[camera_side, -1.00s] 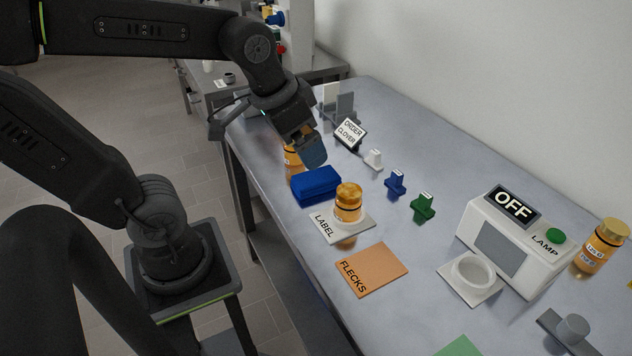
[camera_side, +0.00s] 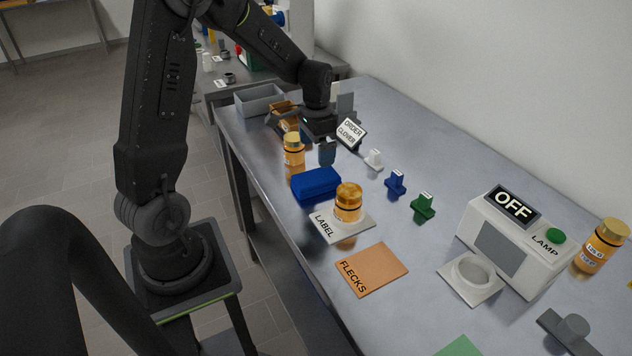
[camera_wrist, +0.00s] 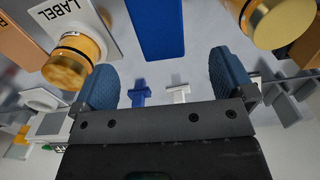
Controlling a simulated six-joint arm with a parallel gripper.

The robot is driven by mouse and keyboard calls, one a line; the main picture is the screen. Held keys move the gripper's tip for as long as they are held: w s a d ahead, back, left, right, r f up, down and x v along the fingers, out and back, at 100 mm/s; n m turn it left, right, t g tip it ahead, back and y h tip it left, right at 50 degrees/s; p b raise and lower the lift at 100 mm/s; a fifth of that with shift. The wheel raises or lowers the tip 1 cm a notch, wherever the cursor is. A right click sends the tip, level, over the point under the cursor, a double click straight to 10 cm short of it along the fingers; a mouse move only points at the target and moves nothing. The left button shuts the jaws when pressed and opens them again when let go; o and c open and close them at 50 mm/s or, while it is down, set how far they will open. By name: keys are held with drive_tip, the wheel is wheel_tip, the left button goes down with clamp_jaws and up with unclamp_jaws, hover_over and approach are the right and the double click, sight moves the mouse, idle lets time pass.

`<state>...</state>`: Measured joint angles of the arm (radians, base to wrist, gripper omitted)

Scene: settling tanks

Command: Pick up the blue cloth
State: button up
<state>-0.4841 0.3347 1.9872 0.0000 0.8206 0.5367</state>
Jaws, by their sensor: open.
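The blue cloth (camera_side: 316,185) is a folded, thick blue pad lying near the table's left edge, between two amber jars. It also shows at the top of the wrist view (camera_wrist: 156,28), partly cut off by the frame. My gripper (camera_side: 317,146) is beyond the cloth in the side view, over the far part of the table, pointing down. In the wrist view its two blue-grey fingers (camera_wrist: 167,80) are spread wide with nothing between them. The cloth lies ahead of the fingertips, apart from them.
One amber jar (camera_side: 293,152) stands just beyond the cloth. Another jar (camera_side: 348,203) stands on the LABEL plate (camera_side: 329,229) in front. An order sign (camera_side: 351,132) and white, blue and green pegs are to the right. A grey tray (camera_side: 258,100) is at the far end.

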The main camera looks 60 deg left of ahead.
sight(316, 176)
wheel_tip(316, 176, down, 9)
drive_tip(key=shift+s+d+f, duration=0.15)
drive_tip(key=shift+f, duration=0.05)
idle(0.3)
drive_tip(key=c, duration=1)
drive_tip(key=shift+r, duration=0.1)
drive_tip(key=shift+r, duration=0.55)
wheel_tip(316, 176, up, 3)
drive_tip(key=shift+f, duration=0.15)
drive_tip(key=s+a+r, duration=0.2)
drive_tip(key=s, duration=0.1)
drive_tip(key=s+a+r, duration=0.2)
drive_tip(key=s+a, duration=0.1)
drive_tip(key=s+a+r, duration=0.2)
drive_tip(key=s+r, duration=0.1)
drive_tip(key=shift+a, duration=0.15)
